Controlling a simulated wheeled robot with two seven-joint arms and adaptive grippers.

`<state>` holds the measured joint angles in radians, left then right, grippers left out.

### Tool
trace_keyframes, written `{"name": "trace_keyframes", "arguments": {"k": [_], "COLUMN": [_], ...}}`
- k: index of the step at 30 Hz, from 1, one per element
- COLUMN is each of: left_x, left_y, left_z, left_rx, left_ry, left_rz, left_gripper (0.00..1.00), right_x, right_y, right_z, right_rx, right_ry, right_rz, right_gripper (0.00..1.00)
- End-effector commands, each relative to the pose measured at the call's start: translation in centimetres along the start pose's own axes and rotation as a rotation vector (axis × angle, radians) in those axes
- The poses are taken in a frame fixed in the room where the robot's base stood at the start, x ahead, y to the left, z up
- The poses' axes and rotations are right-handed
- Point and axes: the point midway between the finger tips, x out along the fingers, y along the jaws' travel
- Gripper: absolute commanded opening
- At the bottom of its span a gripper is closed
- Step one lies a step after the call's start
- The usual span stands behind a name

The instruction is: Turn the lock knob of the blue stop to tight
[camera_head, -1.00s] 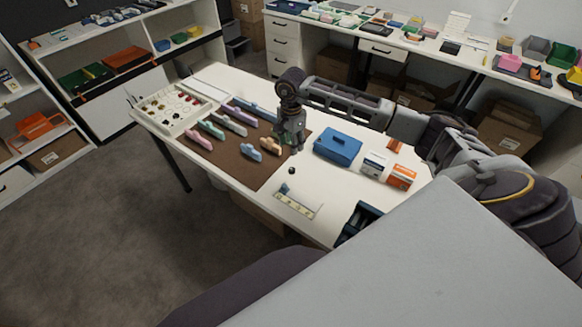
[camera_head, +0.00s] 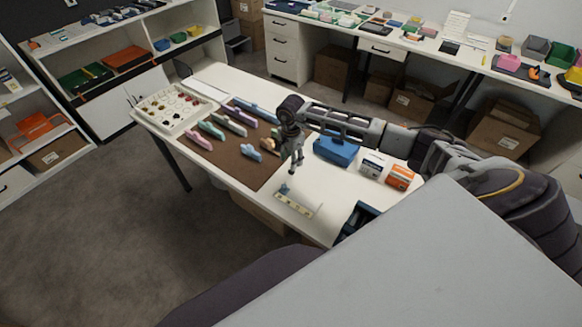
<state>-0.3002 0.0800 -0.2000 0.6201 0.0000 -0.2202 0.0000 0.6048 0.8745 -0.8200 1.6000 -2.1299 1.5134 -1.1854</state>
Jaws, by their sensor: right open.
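A small blue stop (camera_head: 284,188) sits at the upper left end of a pale scale strip (camera_head: 301,207) on the white table. Its lock knob is too small to make out clearly. My right gripper (camera_head: 296,166) points down with its fingers apart and empty. In the picture it is just above and right of the blue stop, apart from it. My left gripper is out of view.
A brown mat (camera_head: 229,168) with several coloured pieces lies left of my right gripper. A blue box (camera_head: 334,151), a white-and-orange carton (camera_head: 400,177) and a dark blue tray (camera_head: 357,221) stand to the right. A white parts tray (camera_head: 150,112) is at the far left.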

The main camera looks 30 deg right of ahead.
Motion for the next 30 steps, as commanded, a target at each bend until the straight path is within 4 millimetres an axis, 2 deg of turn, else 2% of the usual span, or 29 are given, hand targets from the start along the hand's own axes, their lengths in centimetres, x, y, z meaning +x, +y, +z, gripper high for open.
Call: {"name": "trace_keyframes", "arguments": {"k": [6, 13, 26, 27, 30], "left_x": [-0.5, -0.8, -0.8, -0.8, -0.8], "left_y": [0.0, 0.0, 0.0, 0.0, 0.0], "left_z": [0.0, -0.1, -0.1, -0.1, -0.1], "left_rx": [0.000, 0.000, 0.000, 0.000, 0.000], "left_ry": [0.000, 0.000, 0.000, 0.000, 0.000], "left_rz": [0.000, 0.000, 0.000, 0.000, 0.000], "left_gripper": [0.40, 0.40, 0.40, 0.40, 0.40], "right_x": [2.9, 5.1, 5.8, 5.8, 5.8], "right_y": [0.0, 0.0, 0.0, 0.0, 0.0], "right_z": [0.1, 0.1, 0.0, 0.0, 0.0], "right_rx": [0.000, -0.001, -0.001, -0.001, -0.001], "right_ry": [-0.001, -0.001, 0.000, 0.000, 0.000], "right_rz": [0.001, 0.000, -0.001, -0.001, -0.001], "right_gripper": [0.46, 0.46, 0.46, 0.44, 0.31]}}
